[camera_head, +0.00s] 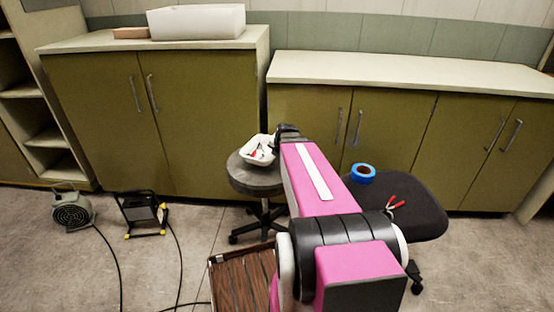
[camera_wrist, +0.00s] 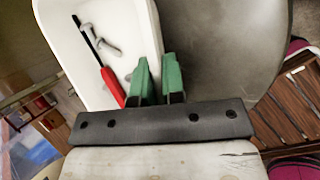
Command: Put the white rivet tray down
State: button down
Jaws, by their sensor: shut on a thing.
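The white rivet tray (camera_head: 256,144) is over the round grey stool (camera_head: 246,180) in the head view. I cannot tell whether it touches the seat. My gripper (camera_wrist: 158,62) has green fingers shut on the tray's near right wall. In the head view my arm's end hides the tray's right side. The stool's grey seat (camera_wrist: 225,45) shows right of the tray in the wrist view.
A dark seat (camera_head: 405,200) to the right holds blue tape (camera_head: 363,173) and red-handled pliers (camera_head: 394,203). Olive cabinets (camera_head: 160,110) stand behind, with a white box (camera_head: 197,22) on top. A heater (camera_head: 72,210) and work lamp (camera_head: 142,213) with cables lie left on the floor.

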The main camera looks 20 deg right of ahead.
jog(key=shift+f, duration=1.65)
jog(key=c, duration=1.2)
grip_release()
jog(key=shift+f, duration=0.1)
